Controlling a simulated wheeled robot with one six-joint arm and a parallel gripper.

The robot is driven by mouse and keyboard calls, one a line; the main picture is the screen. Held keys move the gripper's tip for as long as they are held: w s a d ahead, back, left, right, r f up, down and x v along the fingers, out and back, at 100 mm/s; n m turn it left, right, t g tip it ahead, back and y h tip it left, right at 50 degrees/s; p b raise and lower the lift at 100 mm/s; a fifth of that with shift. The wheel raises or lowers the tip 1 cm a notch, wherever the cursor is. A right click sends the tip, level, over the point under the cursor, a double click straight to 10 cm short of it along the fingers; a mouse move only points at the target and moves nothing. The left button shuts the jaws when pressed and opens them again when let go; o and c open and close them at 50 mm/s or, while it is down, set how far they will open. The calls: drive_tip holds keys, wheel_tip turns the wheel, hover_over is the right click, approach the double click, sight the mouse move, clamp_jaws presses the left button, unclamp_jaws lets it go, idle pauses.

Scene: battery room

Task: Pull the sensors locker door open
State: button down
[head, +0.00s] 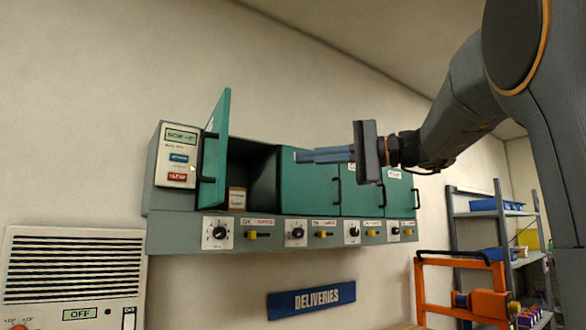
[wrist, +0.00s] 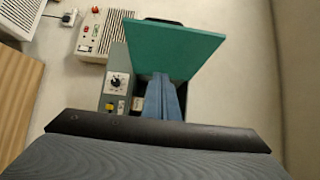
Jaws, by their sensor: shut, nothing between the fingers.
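A grey wall cabinet (head: 180,235) holds a row of green locker doors. The leftmost door (head: 217,140) stands swung open, its black handle (head: 208,158) facing left. The dark compartment behind it shows a small brown labelled box (head: 237,198). The doors to its right, such as the second door (head: 308,185), look shut. I cannot read which locker is the sensors one. My gripper (head: 298,156) is shut and empty, in front of the second door in the head view. In the wrist view my blue fingers (wrist: 162,84) overlap the lower part of the open green door (wrist: 175,45); contact cannot be told.
Knobs and yellow switches (head: 252,235) line the cabinet's lower strip. A control panel (head: 176,157) is at its left end. A louvred wall unit (head: 75,265) hangs lower left, a blue DELIVERIES sign (head: 311,299) below. An orange cart (head: 460,265) and shelves (head: 490,225) stand right.

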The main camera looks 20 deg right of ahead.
drive_tip(key=s+a+f+n+g+h, duration=0.3)
drive_tip(key=a+f+g+h, duration=0.15)
drive_tip(key=f, duration=0.35)
drive_tip(key=s+a+f+n+g+h, duration=0.3)
drive_tip(key=a+f+h, duration=0.15)
drive_tip(key=f, duration=0.45)
drive_tip(key=s+a+f+n+g+h, duration=0.3)
drive_tip(key=a+f+h, duration=0.15)
drive_tip(key=f, duration=0.35)
drive_tip(key=a+r+n+t+h, duration=0.55)
drive_tip(key=a+r+t, duration=0.3)
drive_tip(key=r, duration=0.35)
drive_tip(key=a+r+n+t+h, duration=0.4)
drive_tip(key=a+r+t+h, duration=0.25)
drive_tip(key=a+r, duration=0.45)
drive_tip(key=p, duration=0.4)
approach(218, 160)
drive_tip(key=w, duration=0.3)
drive_tip(key=shift+w+d+r+m+t+y, duration=0.1)
drive_tip(key=shift+d+m+t+y, duration=0.05)
drive_tip(key=shift+d, duration=0.4)
drive_tip(key=shift+w+d+m+t+y, duration=0.1)
drive_tip(key=shift+w+d, duration=0.05)
drive_tip(key=shift+d, duration=0.4)
drive_tip(key=shift+w+d+p, duration=0.2)
drive_tip(key=shift+d+p, duration=0.25)
drive_tip(key=shift+d, duration=0.15)
